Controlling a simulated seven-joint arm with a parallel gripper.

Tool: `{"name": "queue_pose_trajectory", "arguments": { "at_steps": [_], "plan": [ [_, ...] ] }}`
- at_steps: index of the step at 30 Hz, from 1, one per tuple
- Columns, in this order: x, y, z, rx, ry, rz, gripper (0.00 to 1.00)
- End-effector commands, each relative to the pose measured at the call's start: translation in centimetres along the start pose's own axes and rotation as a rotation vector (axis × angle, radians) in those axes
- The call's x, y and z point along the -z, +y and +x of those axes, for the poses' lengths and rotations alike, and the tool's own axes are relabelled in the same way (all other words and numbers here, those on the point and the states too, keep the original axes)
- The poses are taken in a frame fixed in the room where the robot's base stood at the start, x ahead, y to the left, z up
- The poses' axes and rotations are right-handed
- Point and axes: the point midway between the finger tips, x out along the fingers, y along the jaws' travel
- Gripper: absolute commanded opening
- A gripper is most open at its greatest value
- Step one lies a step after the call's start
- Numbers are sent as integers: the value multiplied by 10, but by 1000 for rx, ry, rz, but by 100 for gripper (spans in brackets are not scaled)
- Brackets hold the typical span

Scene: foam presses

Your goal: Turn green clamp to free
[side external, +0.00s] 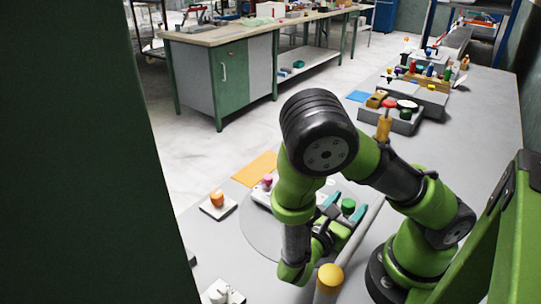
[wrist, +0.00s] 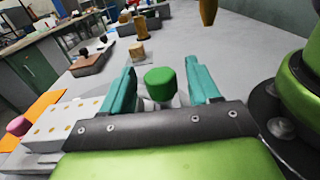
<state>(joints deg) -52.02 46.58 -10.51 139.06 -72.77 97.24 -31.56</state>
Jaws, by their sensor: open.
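The green clamp (wrist: 160,84) has a round green knob on a pale base. In the wrist view it stands between the two teal fingers of my gripper (wrist: 162,82), with a gap visible on each side. My gripper is open and low over the grey work surface. The clamp's base is partly hidden by my gripper, and I cannot read any marking on it.
A pink knob (side external: 267,180) on a white block stands to the left, near an orange sheet (side external: 256,168). An orange knob (side external: 217,198) sits farther left. A yellow-topped post (side external: 330,275) stands in front. Other fixtures with a red knob (side external: 389,103) stand behind.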

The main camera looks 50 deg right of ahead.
Motion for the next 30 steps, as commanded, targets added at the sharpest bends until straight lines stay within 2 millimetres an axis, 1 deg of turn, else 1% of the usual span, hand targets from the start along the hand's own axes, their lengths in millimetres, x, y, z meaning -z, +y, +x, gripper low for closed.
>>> {"name": "queue_pose_trajectory", "arguments": {
  "at_steps": [1, 6, 10, 17, 20, 27, 30],
  "plan": [
    [0, -1, 8, 3, -2, -3, 61],
    [0, 0, 25, 1, -1, -2, 61],
    [0, 0, 30, -1, 0, -1, 61],
    [0, 0, 30, -1, 0, -1, 61],
    [0, 0, 30, -1, 0, -1, 47],
    [0, 0, 30, -1, 0, -1, 10],
    [0, 0, 30, 23, 0, 0, 10]
  ]
}}
